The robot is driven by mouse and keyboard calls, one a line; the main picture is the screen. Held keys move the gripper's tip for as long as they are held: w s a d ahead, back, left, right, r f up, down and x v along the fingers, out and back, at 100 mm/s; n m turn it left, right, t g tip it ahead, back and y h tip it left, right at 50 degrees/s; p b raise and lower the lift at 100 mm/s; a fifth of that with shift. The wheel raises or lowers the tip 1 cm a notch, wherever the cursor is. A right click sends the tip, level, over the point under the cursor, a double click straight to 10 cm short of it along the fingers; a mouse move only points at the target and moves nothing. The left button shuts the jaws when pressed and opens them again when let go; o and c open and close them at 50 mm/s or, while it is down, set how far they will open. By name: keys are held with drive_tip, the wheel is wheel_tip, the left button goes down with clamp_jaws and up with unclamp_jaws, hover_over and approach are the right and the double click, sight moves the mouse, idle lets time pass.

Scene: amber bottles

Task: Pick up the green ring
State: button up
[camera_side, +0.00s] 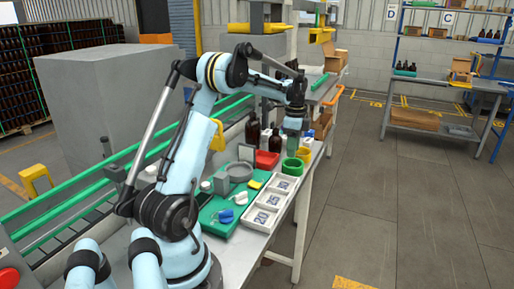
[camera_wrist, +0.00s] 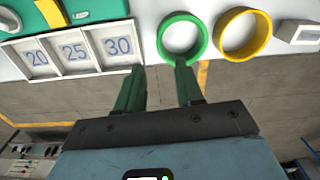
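The green ring (camera_wrist: 161,38) lies flat on the white table near its edge. It also shows in the side view (camera_side: 292,169), just in front of the yellow ring (camera_side: 304,154). The yellow ring is right beside it in the wrist view (camera_wrist: 219,34). My gripper (camera_wrist: 160,66) is open, its two green fingers apart with nothing between them. In the wrist view the right fingertip overlaps the ring's lower rim, and the left fingertip is left of the ring. In the side view my gripper (camera_side: 291,141) is above the rings. I cannot tell whether a finger touches the ring.
A white tray marked 20, 25 and 30 (camera_wrist: 103,66) lies left of the ring in the wrist view. A red bin (camera_side: 266,160) and dark bottles (camera_side: 253,130) stand near the rings. A green mat (camera_side: 216,217) holds small items. The table edge is close, with open floor beyond.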

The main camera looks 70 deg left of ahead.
sight(291, 165)
drive_tip(key=shift+s+a+f, duration=0.1)
drive_tip(key=shift+f, duration=1.8)
drive_tip(key=shift+s+a+f, duration=0.1)
drive_tip(key=shift+f, duration=1.75)
clamp_jaws()
